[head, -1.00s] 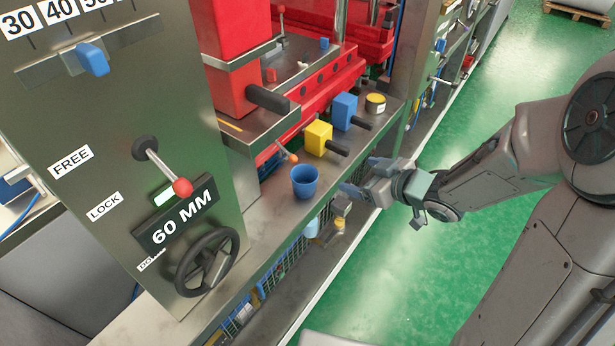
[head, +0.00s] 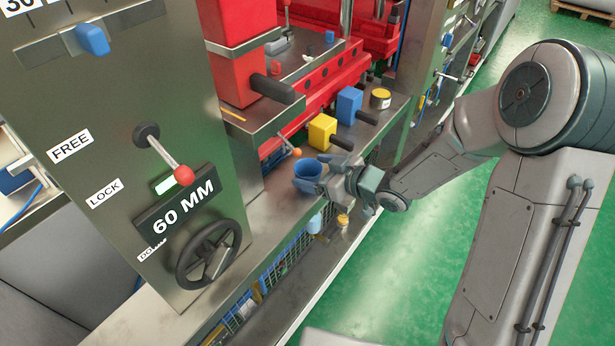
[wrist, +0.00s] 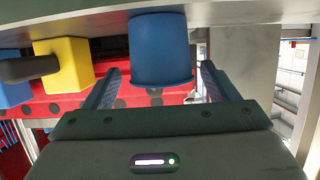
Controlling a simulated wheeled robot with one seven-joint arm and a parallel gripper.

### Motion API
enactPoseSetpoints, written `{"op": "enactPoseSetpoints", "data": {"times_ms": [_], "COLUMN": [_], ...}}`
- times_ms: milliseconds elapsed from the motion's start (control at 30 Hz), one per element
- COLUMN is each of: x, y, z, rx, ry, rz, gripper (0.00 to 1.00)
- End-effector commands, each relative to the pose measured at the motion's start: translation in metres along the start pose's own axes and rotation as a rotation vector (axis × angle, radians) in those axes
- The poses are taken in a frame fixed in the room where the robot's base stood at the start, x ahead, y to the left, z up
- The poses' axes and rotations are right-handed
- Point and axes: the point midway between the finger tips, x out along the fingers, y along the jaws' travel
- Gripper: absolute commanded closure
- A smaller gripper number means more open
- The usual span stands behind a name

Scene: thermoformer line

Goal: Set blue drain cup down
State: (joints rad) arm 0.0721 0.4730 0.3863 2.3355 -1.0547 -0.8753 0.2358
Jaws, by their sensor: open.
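The blue drain cup (head: 307,170) stands upright on the metal ledge (head: 262,222) in the head view. My gripper (head: 318,183) is at the cup's right side, with its fingers reaching toward and partly covering it. In the wrist view the cup (wrist: 160,50) sits between the two open fingers (wrist: 160,88), with a visible gap on the right and a narrower one on the left. The wrist picture appears upside down, with the ledge along its top. I cannot tell whether a finger touches the cup.
A yellow block valve (head: 322,131) and a blue one (head: 349,105), both with black handles, stand behind the cup. An orange-tipped lever (head: 297,152) is close to it. A yellow tin (head: 380,98) is farther back. The control panel with a handwheel (head: 208,255) stands at left.

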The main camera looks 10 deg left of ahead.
Motion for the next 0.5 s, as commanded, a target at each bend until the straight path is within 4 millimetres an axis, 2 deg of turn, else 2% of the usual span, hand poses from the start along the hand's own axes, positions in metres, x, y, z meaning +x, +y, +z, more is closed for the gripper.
{"op": "enactPoseSetpoints", "data": {"times_ms": [200, 300, 500], "x": [0.033, 0.039, 0.04], "y": [-0.002, -0.002, -0.001], "z": [0.0, -0.001, 0.0], "rx": [0.002, 0.0, 0.0], "ry": [0.0, 0.0, 0.0], "rz": [-0.003, -0.001, 0.0], "gripper": [0.2, 0.2, 0.2]}}
